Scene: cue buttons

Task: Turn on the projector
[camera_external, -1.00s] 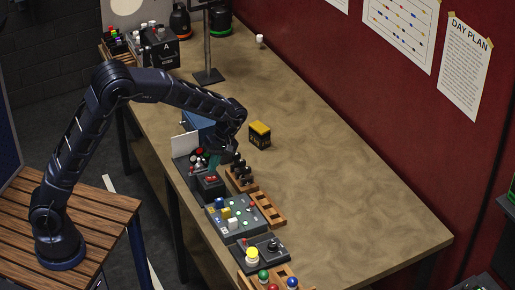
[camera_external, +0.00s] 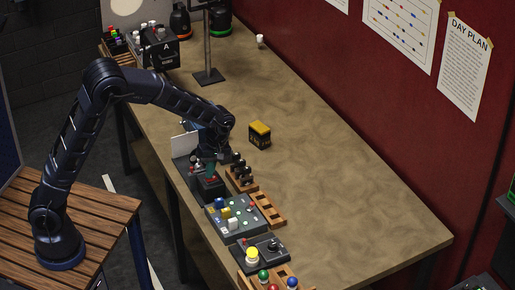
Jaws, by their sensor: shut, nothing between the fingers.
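My gripper (camera_external: 209,168) is shut and empty, pointing down over the row of control boxes at the table's near edge. It is low over a dark box with a red top (camera_external: 208,181) and hides part of it; I cannot tell whether it touches. Just behind is a dark panel with small red knobs (camera_external: 185,166), partly hidden by my arm. A grey panel (camera_external: 231,217) with blue, yellow, white and green buttons stands nearer the camera. A black box marked A (camera_external: 161,48) is at the far left; I cannot tell whether it is the projector.
Several black knobs stand in a wooden rack (camera_external: 243,181) right of my gripper. A yellow and black box (camera_external: 260,134) lies behind it. A panel with a yellow button (camera_external: 254,257) is at the front. A dark post (camera_external: 208,58) stands farther back. The table's right side is clear.

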